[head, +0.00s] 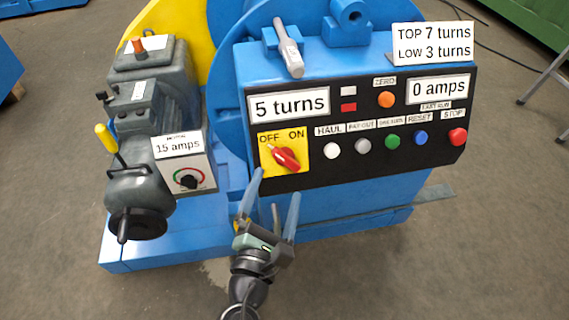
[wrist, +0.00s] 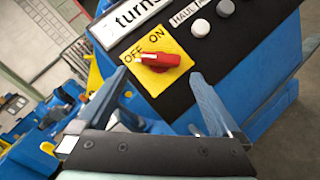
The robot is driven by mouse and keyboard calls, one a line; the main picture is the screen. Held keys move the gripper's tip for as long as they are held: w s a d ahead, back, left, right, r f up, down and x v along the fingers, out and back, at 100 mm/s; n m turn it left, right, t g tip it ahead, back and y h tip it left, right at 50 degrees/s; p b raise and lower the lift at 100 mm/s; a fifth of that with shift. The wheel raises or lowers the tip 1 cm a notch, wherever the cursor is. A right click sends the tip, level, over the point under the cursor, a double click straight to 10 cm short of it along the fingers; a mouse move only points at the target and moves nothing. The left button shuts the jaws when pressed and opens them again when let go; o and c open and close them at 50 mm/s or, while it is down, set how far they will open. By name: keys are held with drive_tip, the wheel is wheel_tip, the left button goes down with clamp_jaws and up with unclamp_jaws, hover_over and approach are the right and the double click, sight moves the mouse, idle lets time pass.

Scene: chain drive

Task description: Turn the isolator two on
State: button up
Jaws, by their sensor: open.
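The isolator is a red rotary handle (head: 286,157) on a yellow plate (head: 266,139) marked OFF and ON, at the left of the black control panel. Its pale-marked end points up-left towards OFF. My gripper (head: 277,184) is open and empty, just below and in front of the plate. In the wrist view the red handle (wrist: 162,61) lies crosswise, a little beyond and between the fingertips (wrist: 158,74). The fingers appear apart from it. No "two" label is visible on it.
A row of buttons, starting with the white HAUL button (head: 332,150) and ending with the red STOP (head: 457,137), sits right of the isolator. The "5 turns" display (head: 289,103) is above it. A grey motor unit with a dial (head: 187,180) stands at left.

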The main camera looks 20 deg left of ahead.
sight(285, 165)
drive_tip(key=shift+w+a, duration=0.15)
drive_tip(key=shift+w, duration=0.85)
drive_tip(key=shift+w+a, duration=0.2)
drive_tip(key=shift+w, duration=0.8)
drive_tip(key=shift+w+a, duration=0.15)
drive_tip(key=shift+w, duration=0.85)
drive_tip(key=c, duration=1.2)
